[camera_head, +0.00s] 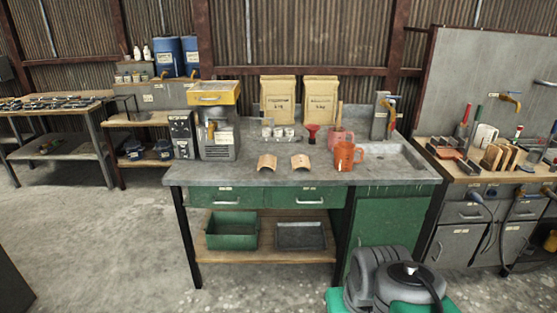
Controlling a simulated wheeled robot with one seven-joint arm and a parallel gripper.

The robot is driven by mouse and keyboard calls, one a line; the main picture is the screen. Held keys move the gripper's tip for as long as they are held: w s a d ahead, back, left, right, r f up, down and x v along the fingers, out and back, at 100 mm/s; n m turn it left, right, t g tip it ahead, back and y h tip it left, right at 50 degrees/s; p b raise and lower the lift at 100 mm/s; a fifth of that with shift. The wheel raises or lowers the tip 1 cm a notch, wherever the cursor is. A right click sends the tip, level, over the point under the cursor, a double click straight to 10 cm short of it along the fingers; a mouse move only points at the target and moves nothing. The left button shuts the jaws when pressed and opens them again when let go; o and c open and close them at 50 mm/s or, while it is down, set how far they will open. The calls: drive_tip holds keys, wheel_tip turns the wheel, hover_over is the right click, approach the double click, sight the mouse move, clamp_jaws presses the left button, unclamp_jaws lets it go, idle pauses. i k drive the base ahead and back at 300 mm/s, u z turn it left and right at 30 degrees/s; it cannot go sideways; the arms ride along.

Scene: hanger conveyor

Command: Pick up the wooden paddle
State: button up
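A thin upright wooden stick (339,115), possibly the handle of the wooden paddle, rises from behind or inside a pink translucent jug (340,138) on the grey workbench (225,177). Its lower end is hidden or blurred by the jug, so I cannot tell its full shape. An orange jug (346,157) stands in front of the pink jug and partly covers it. My gripper is not in view. Grey rounded parts at the bottom right appear to be my own body.
Near the stick stand a red funnel (312,132), two curved wooden pieces (300,161), two tan bags (320,102) and a grey box (381,118). A sink basin (400,158) is at right, a yellow-topped machine (215,125) at left. The floor in front is clear.

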sight(338, 130)
drive_tip(key=u, duration=0.45)
drive_tip(key=i, duration=1.5)
drive_tip(key=z, duration=0.5)
